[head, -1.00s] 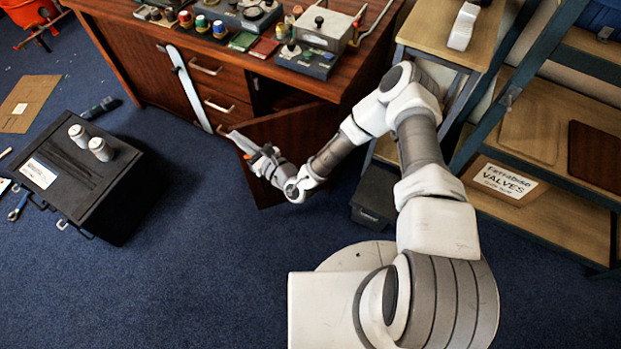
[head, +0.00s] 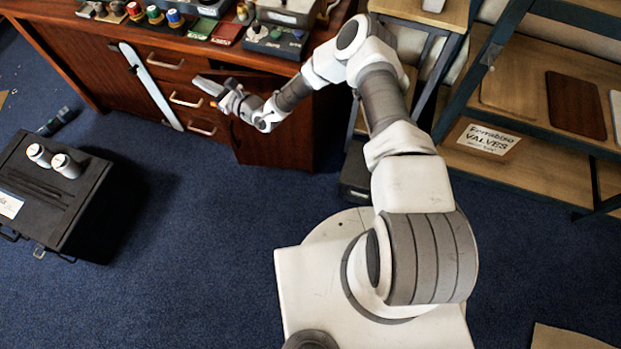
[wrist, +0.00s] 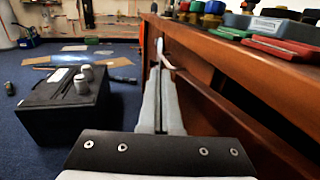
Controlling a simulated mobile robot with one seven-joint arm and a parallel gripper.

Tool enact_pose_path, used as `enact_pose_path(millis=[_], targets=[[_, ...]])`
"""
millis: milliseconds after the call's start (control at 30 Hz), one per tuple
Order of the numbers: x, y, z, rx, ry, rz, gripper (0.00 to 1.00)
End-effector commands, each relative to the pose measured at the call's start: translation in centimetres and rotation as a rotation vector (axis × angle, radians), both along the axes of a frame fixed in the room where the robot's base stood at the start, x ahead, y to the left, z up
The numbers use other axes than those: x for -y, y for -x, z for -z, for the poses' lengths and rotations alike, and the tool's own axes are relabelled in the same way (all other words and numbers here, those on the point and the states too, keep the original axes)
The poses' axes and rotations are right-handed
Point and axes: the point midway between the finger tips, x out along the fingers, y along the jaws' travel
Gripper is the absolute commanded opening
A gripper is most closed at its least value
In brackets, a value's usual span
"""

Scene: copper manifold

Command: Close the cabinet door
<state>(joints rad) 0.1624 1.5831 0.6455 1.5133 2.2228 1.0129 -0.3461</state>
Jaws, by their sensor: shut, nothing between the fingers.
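The cabinet door (head: 280,145) is a reddish-brown wood panel on the right part of the wooden desk (head: 62,62), beside the drawers. It lies close to the desk front, partly behind my arm. In the wrist view a dark gap shows between the desk body and a slanting brown panel (wrist: 228,125), which looks like the door, so it seems slightly ajar. My gripper (head: 208,86) is shut and empty, in front of the drawers at the door's left side. It also shows in the wrist view (wrist: 161,75). I cannot tell whether it touches the door.
A long pale strip (head: 150,85) stands against the drawer fronts (head: 187,98). A black case (head: 50,185) with two white cylinders stands on the floor at left. A shelf unit (head: 465,175) is at right.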

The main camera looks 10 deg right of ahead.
Motion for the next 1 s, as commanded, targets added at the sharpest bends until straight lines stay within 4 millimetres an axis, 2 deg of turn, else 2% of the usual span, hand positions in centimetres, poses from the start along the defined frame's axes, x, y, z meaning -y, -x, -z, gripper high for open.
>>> enact_pose_path(millis=[100, 333, 1000], targets=[[0.3, -1.8, 0.2, 0.002, -0.001, 0.001, 0.0], [0.7, -3.5, 0.1, -0.001, -0.001, 0.0, 0.0], [0.8, -3.9, 0.0, -0.001, 0.0, -0.001, 0.0]])
